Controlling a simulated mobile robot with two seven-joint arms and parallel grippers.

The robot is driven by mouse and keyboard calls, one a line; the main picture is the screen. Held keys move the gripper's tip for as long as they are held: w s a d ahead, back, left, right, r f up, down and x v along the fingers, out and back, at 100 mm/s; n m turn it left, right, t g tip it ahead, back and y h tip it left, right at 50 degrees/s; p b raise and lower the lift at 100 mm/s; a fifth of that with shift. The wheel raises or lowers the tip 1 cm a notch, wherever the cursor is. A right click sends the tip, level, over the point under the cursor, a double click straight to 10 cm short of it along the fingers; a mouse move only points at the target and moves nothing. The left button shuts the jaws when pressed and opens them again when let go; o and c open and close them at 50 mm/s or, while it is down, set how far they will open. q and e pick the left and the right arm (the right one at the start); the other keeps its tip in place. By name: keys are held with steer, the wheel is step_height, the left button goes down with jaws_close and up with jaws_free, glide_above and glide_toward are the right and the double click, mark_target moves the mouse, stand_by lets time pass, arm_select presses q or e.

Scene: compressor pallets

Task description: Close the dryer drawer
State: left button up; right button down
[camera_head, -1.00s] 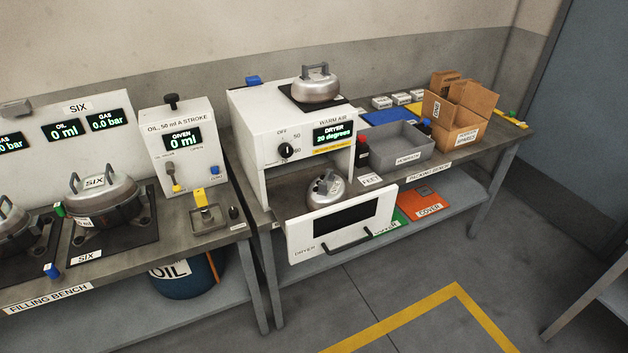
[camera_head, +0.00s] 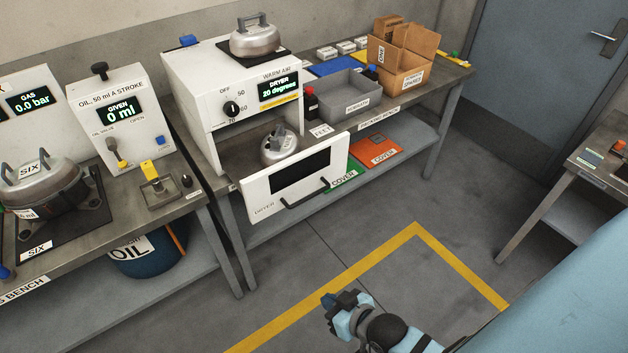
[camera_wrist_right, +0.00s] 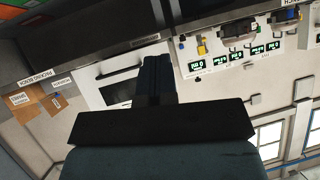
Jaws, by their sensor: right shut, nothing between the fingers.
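The white dryer (camera_head: 190,95) stands on the bench, its display reading 20 degrees. Its drawer (camera_head: 262,197) is pulled out toward me, with a dark window and a black bar handle (camera_head: 305,193) on its front. A grey metal compressor (camera_head: 280,147) sits in the open drawer. My right gripper (camera_head: 338,300) is low over the floor in front of the bench, apart from the drawer, shut and empty. In the right wrist view its dark fingers (camera_wrist_right: 154,75) are together, and the white drawer front (camera_wrist_right: 118,87) shows beyond them. My left gripper is out of view.
Another compressor (camera_head: 254,38) sits on top of the dryer. A grey bin (camera_head: 352,108) and an open cardboard box (camera_head: 402,60) are on the packing bench to the right. The filling bench is at left. The floor before the drawer is clear.

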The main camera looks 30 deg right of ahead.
mark_target(288, 135)
steer(key=w+d+r+m+t+h+b, duration=0.1)
steer(key=w+d+r+m+t+b, duration=0.15)
steer(key=w+d+m+b, duration=0.5)
steer(key=w+d+r+m+t+h+b, duration=0.15)
steer(key=w+d+m+t+b, duration=0.3)
steer(key=w+d+m, duration=0.6)
steer(key=shift+m+y, duration=0.3)
steer(key=shift+y, duration=0.15)
steer(key=w, duration=1.2)
steer(key=shift+d+r, duration=0.2)
steer(key=shift+d, duration=0.15)
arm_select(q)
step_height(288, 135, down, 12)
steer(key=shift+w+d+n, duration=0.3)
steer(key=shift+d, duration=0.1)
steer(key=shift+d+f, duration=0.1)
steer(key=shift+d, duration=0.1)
arm_select(e)
steer(key=shift+w, duration=0.2)
